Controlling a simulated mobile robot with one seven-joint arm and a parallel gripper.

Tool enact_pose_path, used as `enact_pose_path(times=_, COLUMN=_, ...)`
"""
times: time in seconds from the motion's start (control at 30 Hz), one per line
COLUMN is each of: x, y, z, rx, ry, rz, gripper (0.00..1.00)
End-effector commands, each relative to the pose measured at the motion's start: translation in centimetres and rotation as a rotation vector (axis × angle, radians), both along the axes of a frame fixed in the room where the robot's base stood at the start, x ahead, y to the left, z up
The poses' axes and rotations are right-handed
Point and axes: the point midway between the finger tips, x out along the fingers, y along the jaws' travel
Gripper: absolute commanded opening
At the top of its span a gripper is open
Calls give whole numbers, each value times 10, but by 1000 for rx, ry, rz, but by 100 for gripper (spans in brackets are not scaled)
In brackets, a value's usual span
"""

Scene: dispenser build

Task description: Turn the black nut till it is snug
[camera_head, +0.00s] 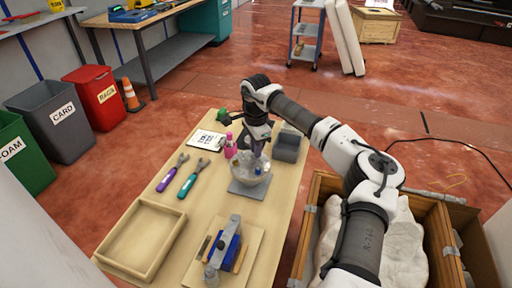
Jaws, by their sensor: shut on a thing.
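My gripper (255,148) points down over the dispenser build on the wooden table. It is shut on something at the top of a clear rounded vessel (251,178). The vessel stands on a grey square plate (250,188). The black nut cannot be made out; the gripper and its fingers cover that spot, so I cannot tell from the picture what is between them. A small blue part (257,171) shows at the vessel's right side. A pink bottle (229,146) stands just left of the vessel.
A purple-handled wrench (172,173) and a teal-handled wrench (193,178) lie left of the vessel. A grey bin (287,146) stands close on the right.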

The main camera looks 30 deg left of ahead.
Motion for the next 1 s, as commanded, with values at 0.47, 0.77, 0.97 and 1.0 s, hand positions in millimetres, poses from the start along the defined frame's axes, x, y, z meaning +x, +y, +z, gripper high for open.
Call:
enact_pose_path(times=0.47, x=1, y=1, z=-1, rx=0, ry=-1, rz=-231, gripper=0)
enact_pose_path(times=0.77, x=2, y=1, z=-1, rx=0, ry=0, rz=-514, gripper=0)
enact_pose_path(times=0.97, x=2, y=1, z=-1, rx=0, ry=-1, rz=-705, gripper=0)
enact_pose_path(times=1.0, x=3, y=1, z=-1, rx=0, ry=-1, rz=-742, gripper=0)
